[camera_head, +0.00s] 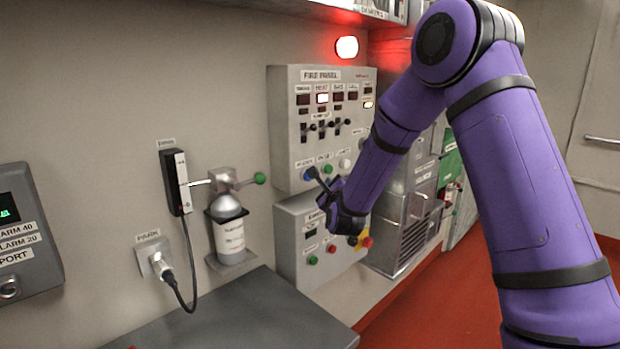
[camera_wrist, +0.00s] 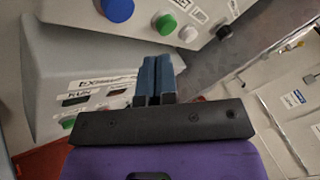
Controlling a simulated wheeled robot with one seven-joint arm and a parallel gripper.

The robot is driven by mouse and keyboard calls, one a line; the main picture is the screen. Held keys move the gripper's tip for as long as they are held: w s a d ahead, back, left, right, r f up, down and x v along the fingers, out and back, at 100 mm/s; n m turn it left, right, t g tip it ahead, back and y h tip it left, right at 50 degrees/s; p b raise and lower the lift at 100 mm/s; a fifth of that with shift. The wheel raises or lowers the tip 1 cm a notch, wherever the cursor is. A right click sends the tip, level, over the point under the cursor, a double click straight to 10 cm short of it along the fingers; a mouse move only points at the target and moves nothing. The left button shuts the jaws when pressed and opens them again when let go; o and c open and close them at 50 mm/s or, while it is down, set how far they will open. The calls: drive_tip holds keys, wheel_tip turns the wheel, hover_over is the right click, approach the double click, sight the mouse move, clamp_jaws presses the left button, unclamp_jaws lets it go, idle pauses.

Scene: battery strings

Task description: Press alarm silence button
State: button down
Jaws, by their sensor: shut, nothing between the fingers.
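The grey fire panel (camera_head: 283,120) is on the wall in the head view. Along its lower edge are a blue button (camera_head: 307,176), a green button (camera_head: 328,169) and a white button (camera_head: 345,163). The wrist view shows the blue button (camera_wrist: 118,9), green button (camera_wrist: 165,23) and white button (camera_wrist: 188,34), plus a black knob. The small labels are too blurred to tell which is alarm silence. My gripper (camera_head: 317,171) is shut and empty, its tips just below the button row. In the wrist view its fingers (camera_wrist: 156,58) point towards the row, apparently apart from the buttons.
A lower box (camera_head: 290,235) with green, red and yellow-red controls sits just under my gripper. A bottle (camera_head: 229,238) with a green-knobbed valve and a black handset (camera_head: 172,182) are left of it. A red lamp (camera_head: 347,47) glows above the panel. A grey bench (camera_head: 240,320) stands in front.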

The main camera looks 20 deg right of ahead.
drive_tip(key=shift+w+a, duration=0.5)
drive_tip(key=shift+w, duration=0.35)
drive_tip(key=shift+w+a, duration=0.5)
drive_tip(key=shift+w, duration=0.35)
drive_tip(key=shift+w, duration=0.1)
idle(0.8)
drive_tip(key=shift+w+a, duration=0.2)
drive_tip(key=shift+w, duration=0.05)
drive_tip(key=shift+w+a+r, duration=0.1)
drive_tip(key=shift+w+a, duration=0.25)
drive_tip(key=shift+w, duration=0.25)
idle(1.0)
drive_tip(key=shift+s+d, duration=0.1)
idle(0.4)
drive_tip(key=shift+s+d, duration=0.45)
drive_tip(key=shift+s, duration=0.4)
drive_tip(key=s+d, duration=0.1)
drive_tip(key=s, duration=0.1)
drive_tip(key=s+d, duration=0.1)
drive_tip(key=s, duration=0.1)
drive_tip(key=shift+s+d, duration=0.2)
